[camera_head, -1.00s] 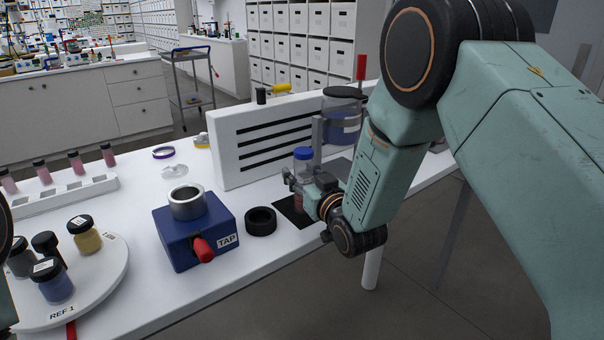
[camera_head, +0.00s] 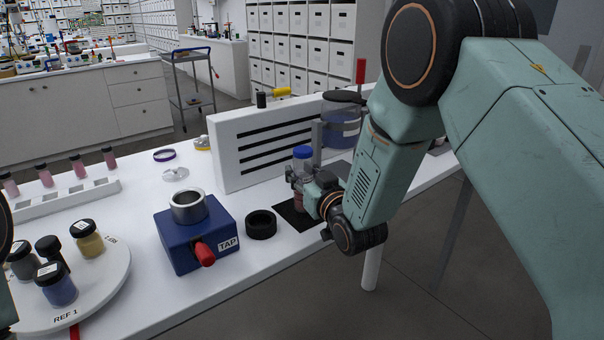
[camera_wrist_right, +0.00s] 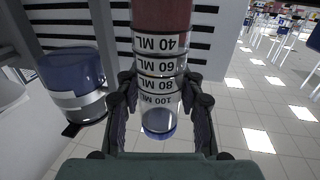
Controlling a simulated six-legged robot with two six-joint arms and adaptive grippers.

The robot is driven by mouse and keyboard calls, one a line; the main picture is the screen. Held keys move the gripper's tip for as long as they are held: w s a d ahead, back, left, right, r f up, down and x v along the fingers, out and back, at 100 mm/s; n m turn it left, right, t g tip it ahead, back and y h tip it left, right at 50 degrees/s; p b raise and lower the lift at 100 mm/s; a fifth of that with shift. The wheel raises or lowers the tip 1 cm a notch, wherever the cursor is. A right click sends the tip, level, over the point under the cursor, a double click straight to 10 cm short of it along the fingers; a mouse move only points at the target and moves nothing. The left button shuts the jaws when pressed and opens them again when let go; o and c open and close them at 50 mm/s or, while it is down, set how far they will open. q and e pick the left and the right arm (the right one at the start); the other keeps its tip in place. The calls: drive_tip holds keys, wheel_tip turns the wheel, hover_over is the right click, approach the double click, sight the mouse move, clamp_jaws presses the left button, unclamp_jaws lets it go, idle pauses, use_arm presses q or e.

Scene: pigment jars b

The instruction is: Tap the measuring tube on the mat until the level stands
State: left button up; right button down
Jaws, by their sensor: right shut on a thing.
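The clear measuring tube (camera_head: 302,165) has a blue cap and red powder in its lower part. My right gripper (camera_wrist_right: 158,105) is shut around it, below the cap. In the right wrist view the tube (camera_wrist_right: 160,68) shows marks from 40 to 100 ML. The red powder (camera_wrist_right: 162,14) ends near the 40 ML mark. The black mat (camera_head: 290,214) lies under the tube on the bench, partly hidden by my gripper. I cannot tell whether the tube's foot touches it. My left gripper is out of view.
A blue TAP block (camera_head: 182,250) with a metal cup and red handle stands left of the mat, beside a black ring (camera_head: 261,225). A white slotted panel (camera_head: 225,170) and a blue-filled jar (camera_head: 342,125) stand close behind. Several jars occupy a round tray (camera_head: 118,280).

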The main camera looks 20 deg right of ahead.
drive_tip(key=c, duration=1.2)
unclamp_jaws()
drive_tip(key=shift+o, duration=0.2)
drive_tip(key=shift+f, duration=0.1)
drive_tip(key=shift+f+b, duration=0.55)
drive_tip(key=shift+f, duration=0.15)
drive_tip(key=shift+w, duration=0.1)
drive_tip(key=shift+r, duration=0.1)
drive_tip(key=c, duration=0.9)
drive_tip(key=shift+r+p, duration=0.6)
drive_tip(key=shift+r, duration=0.05)
clamp_jaws()
drive_tip(key=o, duration=0.9)
unclamp_jaws()
drive_tip(key=shift+f, duration=0.1)
